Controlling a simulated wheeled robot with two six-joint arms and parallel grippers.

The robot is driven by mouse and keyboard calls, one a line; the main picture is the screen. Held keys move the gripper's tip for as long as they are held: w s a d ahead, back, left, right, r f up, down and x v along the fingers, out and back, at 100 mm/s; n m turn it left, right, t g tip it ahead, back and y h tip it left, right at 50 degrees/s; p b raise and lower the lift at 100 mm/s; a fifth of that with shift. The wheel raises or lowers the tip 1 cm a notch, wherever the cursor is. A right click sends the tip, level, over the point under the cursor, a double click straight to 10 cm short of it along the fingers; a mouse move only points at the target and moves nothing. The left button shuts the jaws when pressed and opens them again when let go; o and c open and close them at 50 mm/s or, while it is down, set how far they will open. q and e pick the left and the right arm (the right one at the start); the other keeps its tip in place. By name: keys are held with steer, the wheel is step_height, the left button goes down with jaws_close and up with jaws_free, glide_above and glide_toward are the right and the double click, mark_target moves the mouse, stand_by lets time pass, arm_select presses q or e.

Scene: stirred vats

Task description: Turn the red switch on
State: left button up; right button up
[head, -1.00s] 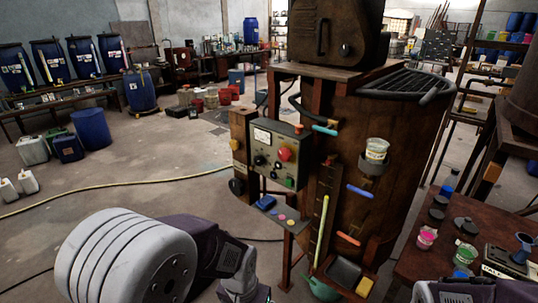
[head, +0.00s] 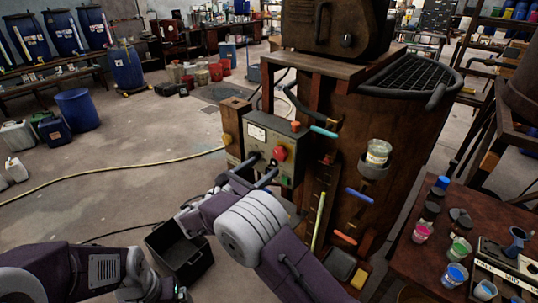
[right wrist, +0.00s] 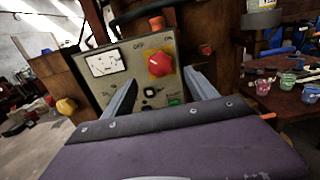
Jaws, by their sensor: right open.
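The red switch (head: 280,153) is a round knob on a grey control box (head: 264,132) fixed to the brown vat. In the right wrist view, the red switch (right wrist: 159,64) sits under the printed words OFF and ON, and its pale mark seems to lean toward OFF. My right gripper (head: 263,164) is open and empty in front of the box. In the right wrist view, the right gripper (right wrist: 160,78) has its fingers on either side of the knob's lower area; whether they touch the panel is unclear.
The box also carries a white meter (right wrist: 104,62), an orange-red button (right wrist: 157,23) and small dark knobs. A jar (head: 378,152) and coloured handles stick out from the vat. A black bin (head: 180,252) stands on the floor. A table (head: 405,263) with paint pots is at right.

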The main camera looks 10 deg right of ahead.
mark_target(278, 155)
steer(key=p+x, duration=0.1)
steer(key=x, duration=0.7)
steer(key=shift+d+p, duration=0.1)
steer(key=shift+p, duration=0.3)
steer(key=c, duration=1.4)
steer(key=shift+f+m+b, duration=0.25)
steer(key=shift+m+b, duration=0.25)
steer(key=shift+b, duration=0.35)
steer(key=m+b, duration=1.3)
steer(key=b, duration=0.4)
steer(key=shift+w+b, duration=0.15)
steer(key=shift+b, duration=0.2)
steer(key=shift+r+m+b, duration=0.15)
steer(key=shift+m+b, duration=0.75)
steer(key=shift+m, duration=0.1)
steer(key=shift+r+m+b, duration=0.15)
steer(key=shift+m+b, duration=0.75)
steer(key=shift+m, duration=0.1)
steer(key=o, duration=1.4)
